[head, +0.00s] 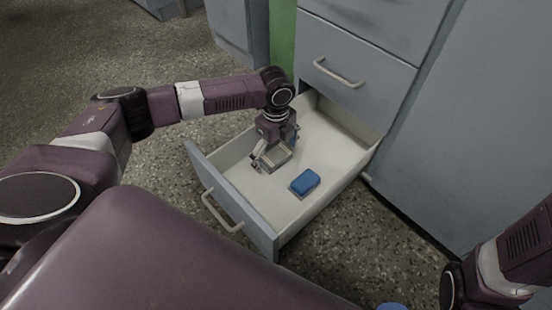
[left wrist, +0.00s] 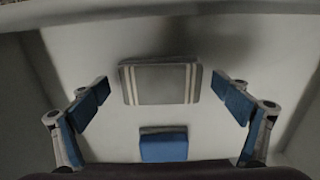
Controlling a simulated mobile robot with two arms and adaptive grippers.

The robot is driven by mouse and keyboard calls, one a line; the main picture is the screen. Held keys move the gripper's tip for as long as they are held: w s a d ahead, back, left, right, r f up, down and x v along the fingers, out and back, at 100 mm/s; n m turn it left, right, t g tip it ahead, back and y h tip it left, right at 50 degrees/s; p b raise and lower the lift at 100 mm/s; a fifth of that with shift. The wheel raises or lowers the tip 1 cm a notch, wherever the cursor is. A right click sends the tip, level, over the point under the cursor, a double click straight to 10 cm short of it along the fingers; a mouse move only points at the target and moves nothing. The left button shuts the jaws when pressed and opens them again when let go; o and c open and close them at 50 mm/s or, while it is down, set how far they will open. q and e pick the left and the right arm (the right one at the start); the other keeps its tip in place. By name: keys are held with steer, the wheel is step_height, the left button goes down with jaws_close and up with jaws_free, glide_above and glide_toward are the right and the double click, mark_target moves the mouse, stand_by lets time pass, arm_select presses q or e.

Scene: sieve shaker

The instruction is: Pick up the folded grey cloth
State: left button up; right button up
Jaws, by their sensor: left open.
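The folded grey cloth (left wrist: 160,84) has pale stripes near both ends and lies flat on the floor of the open drawer. In the head view the cloth (head: 277,160) shows partly, beneath my left gripper (head: 272,148). My left gripper (left wrist: 163,100) is open and points down over the drawer. In the left wrist view its two blue-padded fingers stand on either side of the cloth, with visible gaps and nothing between them in contact. My right arm shows at the lower right of the head view, but its gripper is out of frame.
A blue sponge-like block (head: 305,182) lies in the drawer close to the cloth; it also shows in the left wrist view (left wrist: 163,146). The drawer (head: 232,204) has low walls around both. A closed drawer (head: 355,75) is above, and a grey cabinet stands at right.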

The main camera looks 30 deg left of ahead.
arm_select(q)
steer(key=shift+c, duration=0.5)
steer(key=c, duration=1.1)
steer(key=shift+r, duration=0.1)
steer(key=shift+c, duration=0.2)
